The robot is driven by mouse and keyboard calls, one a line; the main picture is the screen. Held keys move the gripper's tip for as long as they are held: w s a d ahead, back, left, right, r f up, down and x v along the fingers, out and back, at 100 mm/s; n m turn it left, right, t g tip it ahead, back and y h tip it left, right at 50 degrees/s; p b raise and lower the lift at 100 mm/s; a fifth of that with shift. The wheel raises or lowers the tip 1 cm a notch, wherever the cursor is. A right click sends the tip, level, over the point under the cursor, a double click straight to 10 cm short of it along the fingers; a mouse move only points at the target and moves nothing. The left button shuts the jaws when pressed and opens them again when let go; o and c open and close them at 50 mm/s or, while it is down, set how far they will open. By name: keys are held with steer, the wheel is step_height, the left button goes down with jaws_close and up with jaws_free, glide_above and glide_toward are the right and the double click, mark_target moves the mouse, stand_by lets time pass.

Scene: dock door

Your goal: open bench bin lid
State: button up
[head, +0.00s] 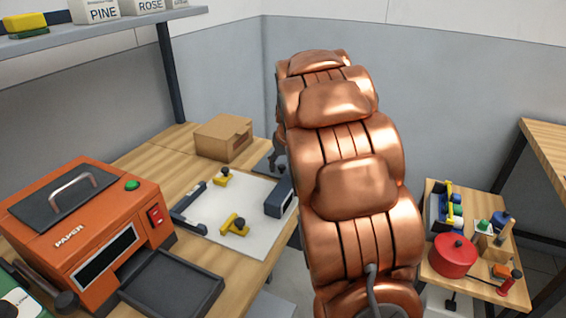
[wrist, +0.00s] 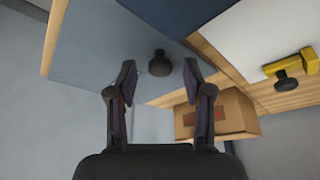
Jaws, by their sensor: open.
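The bench bin lid (wrist: 95,55) is a flat grey-blue panel at the bench edge in the wrist view. It appears to lie level with the bench top. A dark round knob (wrist: 160,64) stands on it. My gripper (wrist: 160,72) is open, with one finger on each side of the knob and visible gaps between. In the head view a small part of the lid (head: 263,166) shows beside my arm. My copper arm hides the rest, and my gripper (head: 279,160) shows only as a dark sliver there.
A cardboard box (head: 223,137) stands at the back of the bench. A white mat (head: 228,222) holds yellow pieces with dark knobs (head: 233,225) and a dark blue block (head: 280,197). An orange machine (head: 90,230) is at left. A side table with a red pot (head: 453,256) is at right.

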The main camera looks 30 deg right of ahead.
jaws_close()
stand_by(0.3)
stand_by(0.3)
